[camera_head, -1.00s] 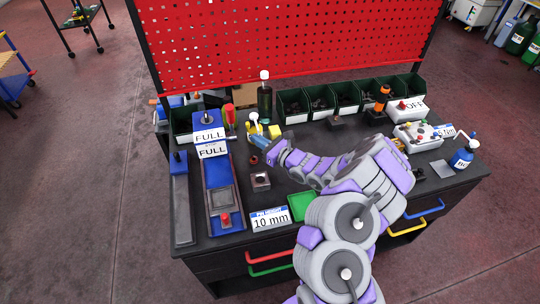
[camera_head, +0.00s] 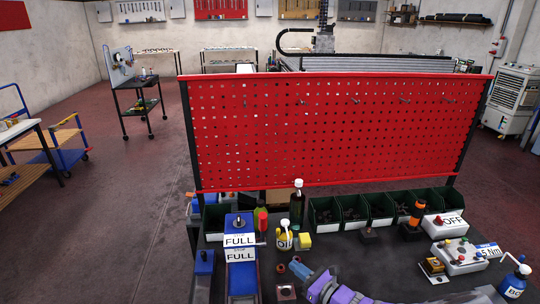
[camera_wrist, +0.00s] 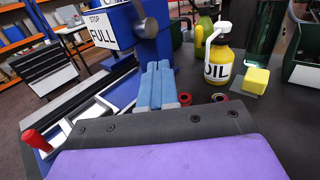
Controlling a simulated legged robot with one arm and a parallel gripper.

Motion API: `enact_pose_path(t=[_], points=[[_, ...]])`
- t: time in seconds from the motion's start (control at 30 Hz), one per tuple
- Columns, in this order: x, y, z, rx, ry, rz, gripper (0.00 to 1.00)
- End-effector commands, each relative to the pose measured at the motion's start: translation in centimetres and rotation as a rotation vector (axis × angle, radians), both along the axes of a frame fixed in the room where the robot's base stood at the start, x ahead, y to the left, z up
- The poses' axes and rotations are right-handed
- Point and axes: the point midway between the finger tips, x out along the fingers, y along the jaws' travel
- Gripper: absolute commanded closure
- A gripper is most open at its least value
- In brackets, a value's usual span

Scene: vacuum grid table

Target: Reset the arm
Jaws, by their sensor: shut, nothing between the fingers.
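My gripper shows at the bottom of the head view (camera_head: 300,270), low over the bench. In the wrist view its two blue fingers (camera_wrist: 156,86) lie together with nothing between them. They point toward the blue fixture (camera_wrist: 152,38) with the "STOP FULL" label, with a yellow oil bottle (camera_wrist: 218,62) to their right. Most of my arm lies below the edge of the head view.
The black bench (camera_head: 372,250) has a red pegboard (camera_head: 330,130) along its back. Green bins (camera_head: 325,227) line the back edge. A yellow block (camera_head: 305,240) stands beside the oil bottle (camera_head: 284,238). A control box (camera_head: 460,257) and blue bottle (camera_head: 514,280) stand at right.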

Motion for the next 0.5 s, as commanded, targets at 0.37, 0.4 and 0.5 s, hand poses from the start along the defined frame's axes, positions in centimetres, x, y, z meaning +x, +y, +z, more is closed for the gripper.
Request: enact_pose_path(t=[0.37, 0.4, 0.5], points=[[-6.8, 11.5, 13.6, -0.181, -0.373, 0.468, 1.00], [-8.1, 12.6, 14.8, -0.207, -0.416, 0.525, 1.00], [-11.8, 14.8, 17.0, -0.280, -0.511, 0.669, 1.00]])
